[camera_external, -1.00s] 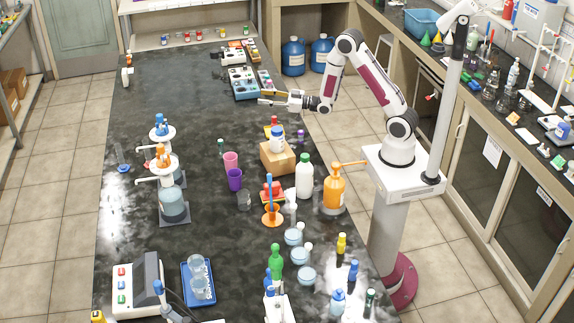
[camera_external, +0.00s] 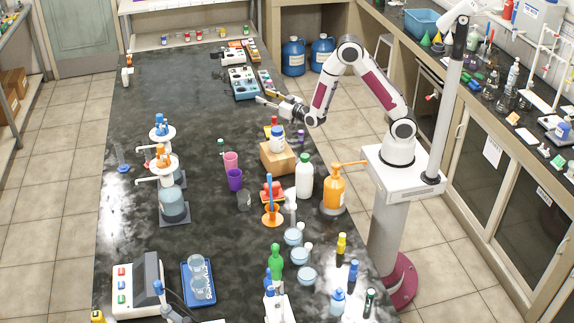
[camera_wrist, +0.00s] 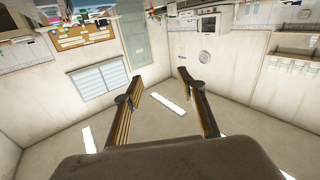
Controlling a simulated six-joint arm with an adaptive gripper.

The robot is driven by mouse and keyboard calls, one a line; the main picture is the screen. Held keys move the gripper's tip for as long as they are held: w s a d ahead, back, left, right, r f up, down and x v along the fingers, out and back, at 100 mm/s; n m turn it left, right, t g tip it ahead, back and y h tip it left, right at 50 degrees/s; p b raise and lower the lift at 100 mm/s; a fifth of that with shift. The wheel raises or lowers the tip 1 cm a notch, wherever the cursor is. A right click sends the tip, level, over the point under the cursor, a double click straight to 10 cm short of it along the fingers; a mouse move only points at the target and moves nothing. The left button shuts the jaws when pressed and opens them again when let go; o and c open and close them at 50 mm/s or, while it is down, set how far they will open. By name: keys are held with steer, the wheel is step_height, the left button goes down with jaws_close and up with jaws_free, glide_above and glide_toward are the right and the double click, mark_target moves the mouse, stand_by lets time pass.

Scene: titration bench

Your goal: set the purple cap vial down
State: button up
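A small vial with a purple cap (camera_external: 300,135) stands on the dark bench near its right edge, just right of and behind a cardboard box. My gripper (camera_external: 259,101) is in the air above the bench, left of and beyond the vial in the external view, and apart from it. Its fingers point left. In the wrist view my gripper (camera_wrist: 160,76) has its two fingers spread, with nothing between them.
The cardboard box (camera_external: 279,158) carries a white jar with a blue lid (camera_external: 277,138). A white bottle (camera_external: 304,175) and an orange pump bottle (camera_external: 333,190) stand in front. Racks (camera_external: 241,83) lie behind the gripper. The bench's left middle (camera_external: 170,95) is clear.

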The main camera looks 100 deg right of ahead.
steer(key=a, duration=0.1)
steer(key=m+g+y, duration=0.1)
steer(key=m+g, duration=0.7)
steer(key=g, duration=0.2)
glide_toward(302, 135)
steer(key=d, duration=0.3)
steer(key=shift+d+r, duration=0.25)
steer(key=shift+d, duration=0.15)
steer(key=shift+f, duration=0.75)
steer(key=shift+d, duration=0.1)
steer(key=shift+x, duration=1.2)
steer(key=shift+f, duration=0.1)
steer(key=shift+x, duration=2.55)
steer(key=shift+w+f, duration=0.15)
